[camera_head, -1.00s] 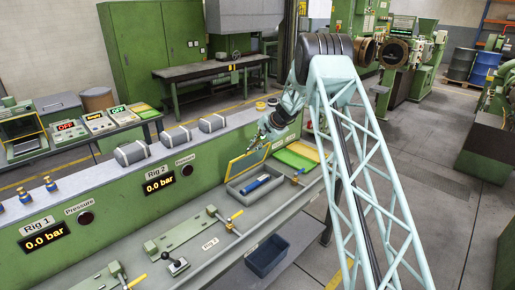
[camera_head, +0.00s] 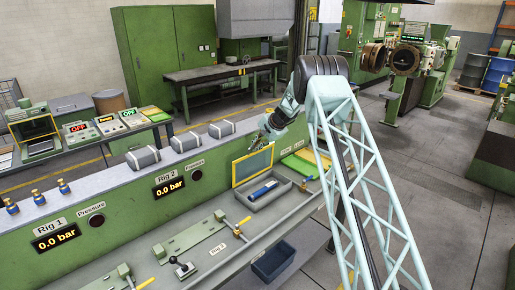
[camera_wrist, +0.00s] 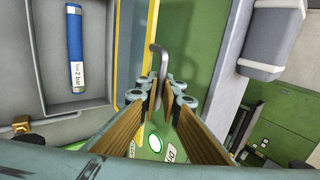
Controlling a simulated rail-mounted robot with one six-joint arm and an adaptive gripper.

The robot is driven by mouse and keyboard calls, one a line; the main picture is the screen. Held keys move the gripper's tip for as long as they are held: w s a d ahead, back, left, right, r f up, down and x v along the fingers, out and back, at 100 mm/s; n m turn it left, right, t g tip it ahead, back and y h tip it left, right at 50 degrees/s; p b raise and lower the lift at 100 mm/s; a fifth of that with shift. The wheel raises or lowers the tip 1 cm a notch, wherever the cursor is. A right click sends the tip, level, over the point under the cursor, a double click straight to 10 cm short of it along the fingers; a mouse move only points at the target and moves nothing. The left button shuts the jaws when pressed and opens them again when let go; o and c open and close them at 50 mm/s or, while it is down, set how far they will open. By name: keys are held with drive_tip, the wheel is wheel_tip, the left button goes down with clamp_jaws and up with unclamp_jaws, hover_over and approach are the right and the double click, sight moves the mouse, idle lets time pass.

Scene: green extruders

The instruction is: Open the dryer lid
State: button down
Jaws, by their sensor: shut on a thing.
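The dryer lid (camera_head: 252,168) is a yellow-framed panel standing near upright at the back edge of the grey dryer tray (camera_head: 286,192). The tray is uncovered, and a blue cylinder (camera_head: 263,189) lies in it. My gripper (camera_head: 262,140) is at the lid's top edge. In the wrist view my gripper (camera_wrist: 160,97) is shut on the lid's grey bent handle (camera_wrist: 158,58). The lid's yellow edge (camera_wrist: 122,45) runs beside the fingers there. The tray with the blue cylinder (camera_wrist: 75,45) is at the left. The fingers hide part of the handle.
The green rig wall with its pressure displays (camera_head: 169,187) stands behind the bench. Grey cylinders (camera_head: 222,129) sit on its top ledge. A valve with a yellow lever (camera_head: 241,222) and green and yellow panels (camera_head: 303,161) flank the tray. A dark bin (camera_head: 273,261) stands on the floor.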

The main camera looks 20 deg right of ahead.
drive_tip(key=shift+w+a+g+h+p, duration=0.15)
drive_tip(key=shift+w+a+g+p, duration=0.2)
drive_tip(key=shift+w, duration=0.4)
drive_tip(key=shift+w+a+g+h+p, duration=0.15)
drive_tip(key=shift+w+a+g+p, duration=0.2)
drive_tip(key=shift+w, duration=0.35)
drive_tip(key=shift+w+a, duration=0.15)
drive_tip(key=c, duration=2.9)
unclamp_jaws()
drive_tip(key=shift+v, duration=6)
